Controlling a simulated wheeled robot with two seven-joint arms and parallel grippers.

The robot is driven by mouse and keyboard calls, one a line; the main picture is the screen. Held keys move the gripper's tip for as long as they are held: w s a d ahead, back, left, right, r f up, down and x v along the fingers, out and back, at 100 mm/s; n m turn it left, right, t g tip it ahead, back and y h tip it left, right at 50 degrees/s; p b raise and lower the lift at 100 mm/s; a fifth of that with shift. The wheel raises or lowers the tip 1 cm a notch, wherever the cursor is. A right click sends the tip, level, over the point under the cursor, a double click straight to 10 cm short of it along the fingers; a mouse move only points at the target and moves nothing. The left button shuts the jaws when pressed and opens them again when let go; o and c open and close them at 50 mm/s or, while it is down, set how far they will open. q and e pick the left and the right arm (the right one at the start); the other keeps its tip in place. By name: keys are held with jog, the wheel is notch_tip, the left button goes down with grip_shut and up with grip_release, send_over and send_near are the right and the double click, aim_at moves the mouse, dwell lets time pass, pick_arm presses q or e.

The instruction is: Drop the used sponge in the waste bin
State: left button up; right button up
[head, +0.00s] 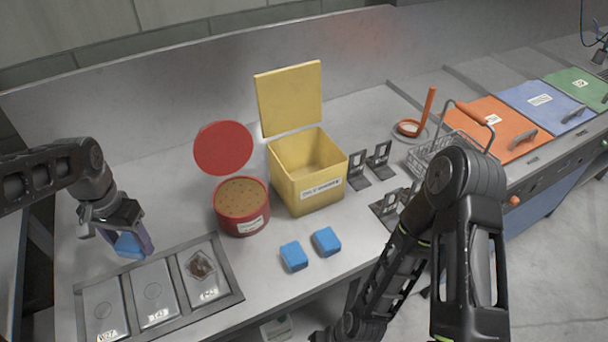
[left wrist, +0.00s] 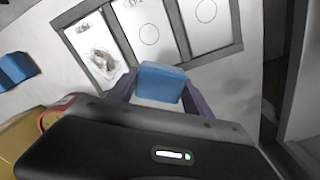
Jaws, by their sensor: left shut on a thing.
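My left gripper (head: 122,238) is shut on a blue sponge (head: 129,246), above the back left of the plate tray. In the left wrist view the sponge (left wrist: 160,83) sits between the two fingers of the left gripper (left wrist: 158,97). An open yellow bin (head: 308,190) with its square lid raised stands at the centre; its label is too small to read surely. It is well to the right of the left gripper. My right arm crosses the right foreground; its fingertips cannot be made out.
A red round tub (head: 241,208) with a raised lid stands between the left gripper and yellow bin. Two blue sponges (head: 293,256) (head: 326,241) lie in front. A tray (head: 236,297) holds three plates, one with a brown stain. Metal brackets (head: 357,170) and a wire basket (head: 432,157) are right.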

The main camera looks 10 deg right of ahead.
dwell(0.4)
pick_arm(q)
jog(key=w+d+n, duration=0.3)
jog(key=w+d, duration=0.2)
jog(key=d, duration=0.5)
jog(key=shift+w+f+b, duration=0.3)
jog(key=shift+w+f, duration=0.05)
